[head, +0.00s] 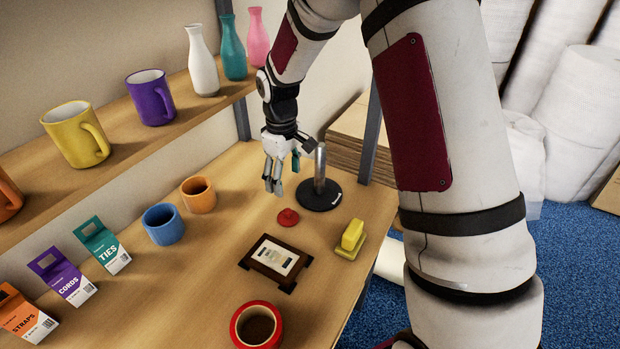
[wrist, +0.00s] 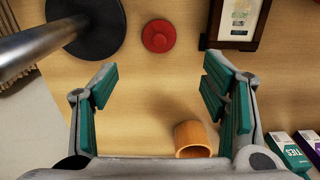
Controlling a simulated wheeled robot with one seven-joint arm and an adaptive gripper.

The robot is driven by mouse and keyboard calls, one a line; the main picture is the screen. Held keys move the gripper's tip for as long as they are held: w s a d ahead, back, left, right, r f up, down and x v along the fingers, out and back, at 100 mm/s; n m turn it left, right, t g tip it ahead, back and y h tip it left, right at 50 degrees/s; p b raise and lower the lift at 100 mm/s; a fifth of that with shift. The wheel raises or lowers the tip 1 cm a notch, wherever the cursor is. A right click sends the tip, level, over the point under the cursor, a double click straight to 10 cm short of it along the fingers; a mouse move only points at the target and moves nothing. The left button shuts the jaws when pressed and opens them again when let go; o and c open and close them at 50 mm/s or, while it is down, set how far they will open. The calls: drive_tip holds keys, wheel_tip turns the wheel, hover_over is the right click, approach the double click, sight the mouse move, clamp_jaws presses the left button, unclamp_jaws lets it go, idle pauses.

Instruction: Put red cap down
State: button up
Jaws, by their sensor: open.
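The red cap (head: 288,217) is a small round red piece lying on the wooden table, left of the black stand base. It also shows in the wrist view (wrist: 159,36), beyond my fingertips and near the top edge. My gripper (head: 275,178) is above the table, behind the cap in the head view, and does not touch it. In the wrist view my gripper (wrist: 155,82) has its two green-padded fingers wide apart with nothing between them but bare table below.
A black round stand with a metal post (head: 320,180) is close beside my gripper. Near the cap are a framed card (head: 276,262), a yellow block-like item (head: 351,240), and an orange cup (head: 198,195). A shelf with mugs and bottles (head: 203,65) runs along the left.

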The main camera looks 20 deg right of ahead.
drive_tip(key=s+r+m+t, duration=0.4)
drive_tip(key=s+r+m, duration=0.1)
drive_tip(key=s+r, duration=1.65)
drive_tip(key=s+r+m+t, duration=0.1)
drive_tip(key=s+r+m, duration=0.1)
drive_tip(key=s, duration=0.5)
drive_tip(key=shift+s+a+r, duration=0.1)
drive_tip(key=shift+a, duration=0.05)
